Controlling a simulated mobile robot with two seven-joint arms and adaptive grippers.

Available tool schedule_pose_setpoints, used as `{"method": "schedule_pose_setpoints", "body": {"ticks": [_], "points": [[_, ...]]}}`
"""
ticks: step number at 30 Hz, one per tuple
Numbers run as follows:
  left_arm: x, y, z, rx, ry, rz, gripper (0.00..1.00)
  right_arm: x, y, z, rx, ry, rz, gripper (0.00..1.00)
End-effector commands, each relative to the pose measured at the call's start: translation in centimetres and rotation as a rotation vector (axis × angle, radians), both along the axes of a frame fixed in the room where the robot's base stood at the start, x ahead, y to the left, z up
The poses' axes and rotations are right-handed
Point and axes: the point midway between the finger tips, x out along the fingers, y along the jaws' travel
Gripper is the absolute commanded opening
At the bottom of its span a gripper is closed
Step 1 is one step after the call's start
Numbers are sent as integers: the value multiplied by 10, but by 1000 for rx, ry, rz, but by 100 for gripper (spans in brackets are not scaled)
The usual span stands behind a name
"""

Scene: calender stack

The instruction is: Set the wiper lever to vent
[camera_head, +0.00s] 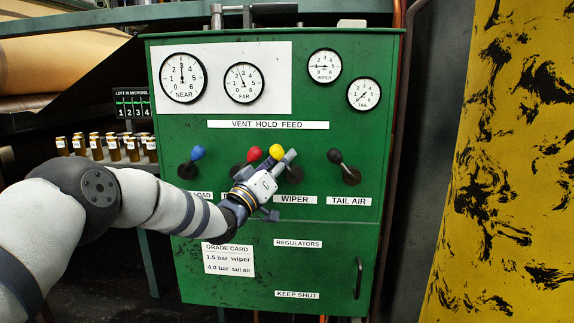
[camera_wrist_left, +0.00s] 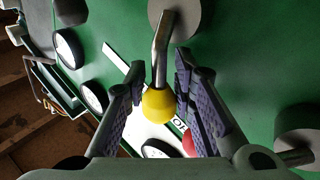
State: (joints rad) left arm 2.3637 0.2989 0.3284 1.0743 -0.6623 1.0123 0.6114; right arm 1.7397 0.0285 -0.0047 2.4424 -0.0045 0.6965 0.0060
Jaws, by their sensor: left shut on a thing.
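The wiper lever, with a yellow knob (camera_head: 277,150), stands on the green panel above the WIPER label (camera_head: 295,199). It leans up and to the left from its dark round base (camera_head: 294,175), toward the VENT side of the VENT HOLD FEED strip (camera_head: 267,125). My left gripper (camera_head: 279,184) is at this lever and partly covers it. In the left wrist view the yellow knob (camera_wrist_left: 158,102) and its metal stem lie between the fingers of my left gripper (camera_wrist_left: 160,78), which is shut on the lever. My right gripper is in neither view.
Levers with blue (camera_head: 197,152), red (camera_head: 254,154) and black (camera_head: 334,156) knobs stand in the same row; the red one is close to my gripper. A grade card (camera_head: 229,260) and door handle (camera_head: 358,278) are below. Small bottles (camera_head: 113,148) stand at left.

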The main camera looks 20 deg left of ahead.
Motion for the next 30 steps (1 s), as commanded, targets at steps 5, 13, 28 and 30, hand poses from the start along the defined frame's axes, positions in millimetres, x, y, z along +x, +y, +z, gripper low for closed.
{"method": "schedule_pose_setpoints", "body": {"ticks": [5, 13, 28, 30], "points": [[-1, 3, -5, -78, -14, 0, 0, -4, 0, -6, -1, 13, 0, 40], [-1, 5, -5, -134, -26, -1, 0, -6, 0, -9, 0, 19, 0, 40], [-1, 6, -4, -142, -30, -1, 34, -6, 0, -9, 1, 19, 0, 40], [-1, 5, -4, -141, -29, 0, 34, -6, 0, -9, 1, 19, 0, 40]]}}
